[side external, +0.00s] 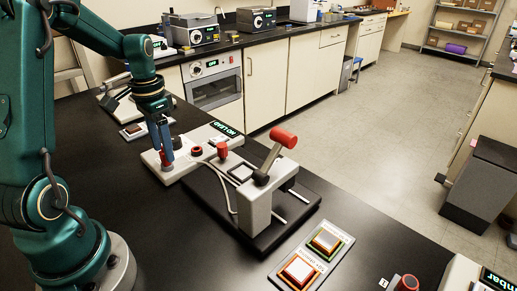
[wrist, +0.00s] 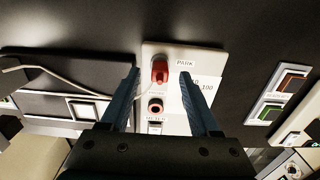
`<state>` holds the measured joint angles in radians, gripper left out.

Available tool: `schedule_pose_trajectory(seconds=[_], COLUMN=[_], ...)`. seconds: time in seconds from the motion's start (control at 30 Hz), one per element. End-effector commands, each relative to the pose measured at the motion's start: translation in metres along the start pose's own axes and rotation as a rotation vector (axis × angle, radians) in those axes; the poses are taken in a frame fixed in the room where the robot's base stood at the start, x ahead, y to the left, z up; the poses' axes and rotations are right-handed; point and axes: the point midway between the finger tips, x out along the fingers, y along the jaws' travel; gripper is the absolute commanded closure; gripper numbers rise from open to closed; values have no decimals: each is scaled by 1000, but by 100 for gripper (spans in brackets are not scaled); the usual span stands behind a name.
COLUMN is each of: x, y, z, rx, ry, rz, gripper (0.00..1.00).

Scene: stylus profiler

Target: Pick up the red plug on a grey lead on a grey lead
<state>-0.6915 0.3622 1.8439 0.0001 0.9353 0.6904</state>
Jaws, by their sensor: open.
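The red plug (wrist: 160,72) stands in the pale panel (wrist: 208,62) beside the PARK label, in the wrist view. A grey lead (wrist: 141,97) runs from near it toward the left. My gripper (wrist: 161,76) is open, with one finger to each side of the plug in the picture; I cannot tell whether either touches it. In the side view, my gripper (side external: 166,160) is low over the left end of the panel, and red shows at its fingertips. The fingers partly hide the plug there.
A red-ringed socket (wrist: 155,107) lies beside the plug. In the side view, a red knob (side external: 222,150) and a grey stand with a red-ended lever (side external: 284,137) are to the right. A button plate (side external: 332,241) is nearer the camera.

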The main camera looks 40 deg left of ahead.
Motion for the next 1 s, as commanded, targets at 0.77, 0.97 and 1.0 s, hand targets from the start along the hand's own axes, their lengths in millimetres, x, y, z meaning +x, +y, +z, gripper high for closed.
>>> schedule_pose_trajectory(seconds=[0.77,0.97,1.0], x=[6,-9,-16], y=[0,0,0], z=[0,-1,-1], rx=[0,1,1], ry=[1,5,5], rz=[-1,-4,-4], gripper=[100,100,100])
